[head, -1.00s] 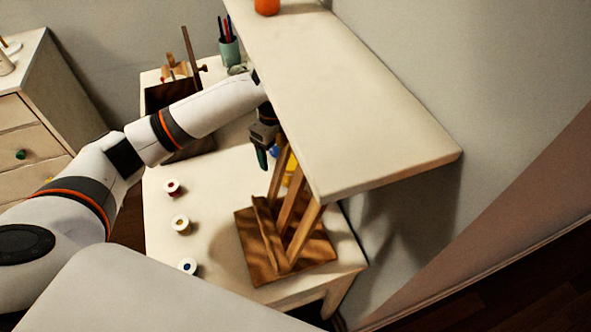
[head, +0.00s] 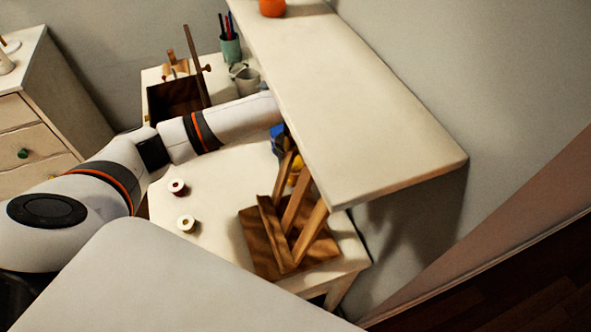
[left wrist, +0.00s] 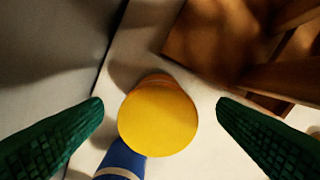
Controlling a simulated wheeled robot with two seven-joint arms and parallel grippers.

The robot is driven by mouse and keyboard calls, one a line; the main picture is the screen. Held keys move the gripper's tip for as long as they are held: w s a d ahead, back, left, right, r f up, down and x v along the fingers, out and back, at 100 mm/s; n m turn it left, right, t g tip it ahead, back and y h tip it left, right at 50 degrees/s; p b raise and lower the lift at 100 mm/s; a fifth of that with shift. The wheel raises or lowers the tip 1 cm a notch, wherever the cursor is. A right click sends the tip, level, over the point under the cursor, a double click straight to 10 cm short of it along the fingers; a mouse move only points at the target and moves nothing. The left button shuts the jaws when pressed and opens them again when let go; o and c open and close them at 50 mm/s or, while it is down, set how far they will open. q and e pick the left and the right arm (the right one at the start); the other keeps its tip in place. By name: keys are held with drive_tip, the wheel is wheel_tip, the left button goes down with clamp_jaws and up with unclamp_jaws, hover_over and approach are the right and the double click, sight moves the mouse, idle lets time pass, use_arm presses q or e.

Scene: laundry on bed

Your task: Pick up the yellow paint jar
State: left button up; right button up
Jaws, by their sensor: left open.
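The yellow paint jar (left wrist: 158,118) stands on the white table in the left wrist view, seen from above with its round yellow top between my fingers. In the head view only a small yellow patch (head: 293,179) shows behind the wooden easel. My left gripper (left wrist: 160,108) is open, with one green finger on each side of the jar and a gap to it on both sides. In the head view the left gripper is hidden under the white shelf. My right gripper is not in view.
A blue jar (left wrist: 122,160) stands close beside the yellow one. The wooden easel (head: 288,235) is near it. The white shelf (head: 345,90) overhangs the table. Two spools (head: 186,223), a grey mug (head: 246,80) and a pen cup (head: 230,48) are on the table.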

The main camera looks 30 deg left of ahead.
sight(292, 179)
use_arm(q)
drive_tip(key=shift+w+a+f+p, duration=0.1)
drive_tip(key=shift+a+f, duration=0.1)
drive_tip(key=shift+f, duration=0.7)
drive_tip(key=shift+w+a+f+p, duration=0.1)
drive_tip(key=shift+a+f, duration=0.05)
drive_tip(key=shift+f, duration=0.75)
drive_tip(key=shift+w+a+f+p, duration=0.1)
drive_tip(key=shift+a+f, duration=0.1)
drive_tip(key=shift+f, duration=0.7)
drive_tip(key=c, duration=1.2)
drive_tip(key=shift+s+a+r, duration=0.1)
drive_tip(key=shift+r, duration=0.1)
